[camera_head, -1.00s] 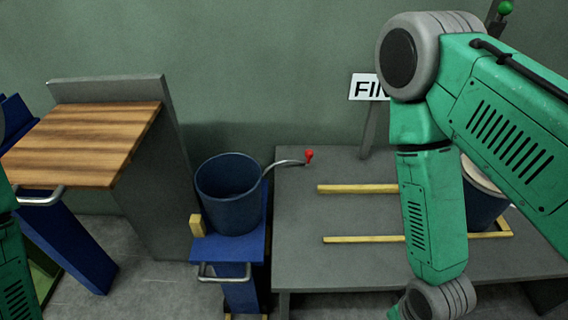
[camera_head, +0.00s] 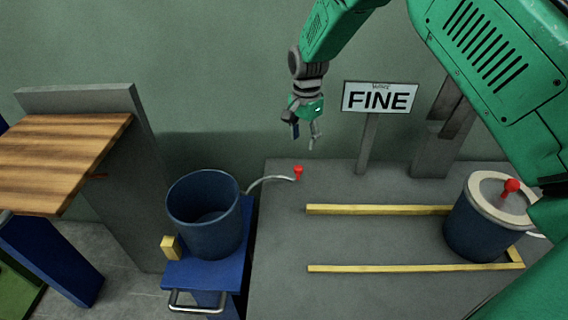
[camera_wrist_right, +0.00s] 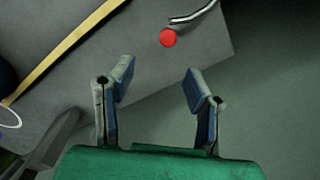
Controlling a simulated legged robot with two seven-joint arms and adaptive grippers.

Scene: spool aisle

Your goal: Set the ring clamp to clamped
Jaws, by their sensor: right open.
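A curved metal lever (camera_head: 262,181) with a red knob (camera_head: 298,172) at its end reaches from beside an open blue bucket (camera_head: 206,232) over the grey table; I cannot tell for certain that it is the ring clamp's handle. My right gripper (camera_head: 304,145) is open and empty, pointing down above the knob and apart from it. In the right wrist view the red knob (camera_wrist_right: 168,37) and the lever's end (camera_wrist_right: 195,14) lie beyond the spread fingers (camera_wrist_right: 159,80). A blue drum (camera_head: 477,234) with a cream ring top and another red knob stands at the right. My left gripper is out of view.
The grey table (camera_head: 360,240) carries two yellow rails (camera_head: 380,210). A sign reading FINE (camera_head: 380,98) stands on a post behind. The bucket rests on a blue stand (camera_head: 225,271) with a metal handle. A wooden board (camera_head: 60,160) is at the left.

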